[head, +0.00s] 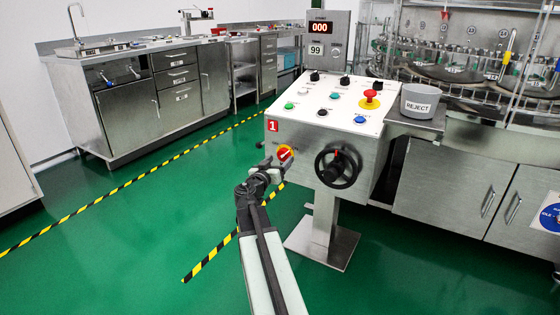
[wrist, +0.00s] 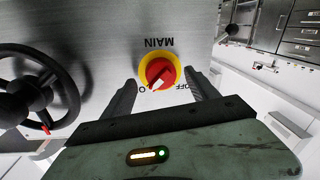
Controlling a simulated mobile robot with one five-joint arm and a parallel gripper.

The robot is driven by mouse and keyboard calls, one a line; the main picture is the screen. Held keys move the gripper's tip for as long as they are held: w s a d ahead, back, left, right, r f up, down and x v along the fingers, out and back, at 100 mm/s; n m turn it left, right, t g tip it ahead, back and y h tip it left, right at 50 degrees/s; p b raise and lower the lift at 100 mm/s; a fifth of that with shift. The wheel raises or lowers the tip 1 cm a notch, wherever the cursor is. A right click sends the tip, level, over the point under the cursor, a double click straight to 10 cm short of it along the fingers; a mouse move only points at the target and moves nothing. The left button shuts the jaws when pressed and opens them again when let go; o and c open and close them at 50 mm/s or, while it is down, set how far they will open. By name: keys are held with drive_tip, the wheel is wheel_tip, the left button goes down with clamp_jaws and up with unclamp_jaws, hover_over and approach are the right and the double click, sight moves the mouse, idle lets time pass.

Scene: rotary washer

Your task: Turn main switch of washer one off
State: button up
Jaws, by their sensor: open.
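The main switch (head: 285,154) is a red knob on a yellow ring, low on the left of the front of the console marked 1 (head: 302,180). In the wrist view the switch (wrist: 160,70) shows close up, with an upside-down MAIN label and part of an OFF label beside it. A white mark shows on the knob's lower part there; I cannot tell its exact setting. My gripper (head: 272,168) is just in front of the switch. In the wrist view my gripper (wrist: 160,78) is open, its fingers on either side of the knob, with no clear contact.
A black handwheel (head: 338,167) is right of the switch. The sloped console top has several buttons and a red emergency stop (head: 369,98). A grey REJECT bin (head: 420,101) stands to the right. Green floor with striped tape (head: 215,258) is open to the left.

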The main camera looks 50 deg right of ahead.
drive_tip(key=shift+x, duration=1.1)
drive_tip(key=shift+a, duration=0.15)
drive_tip(key=c, duration=1.4)
drive_tip(key=shift+o, duration=0.2)
drive_tip(key=n+p, duration=0.1)
drive_tip(key=n, duration=0.3)
drive_tip(key=shift+r, duration=0.15)
drive_tip(key=n+p, duration=0.1)
drive_tip(key=n, duration=0.3)
drive_tip(key=shift+r+y, duration=0.1)
drive_tip(key=shift+y, duration=0.2)
drive_tip(key=n+g, duration=0.1)
drive_tip(key=n, duration=0.3)
drive_tip(key=shift+p, duration=0.3)
drive_tip(key=n, duration=0.4)
drive_tip(key=shift+n+g, duration=0.3)
drive_tip(key=shift+g, duration=0.1)
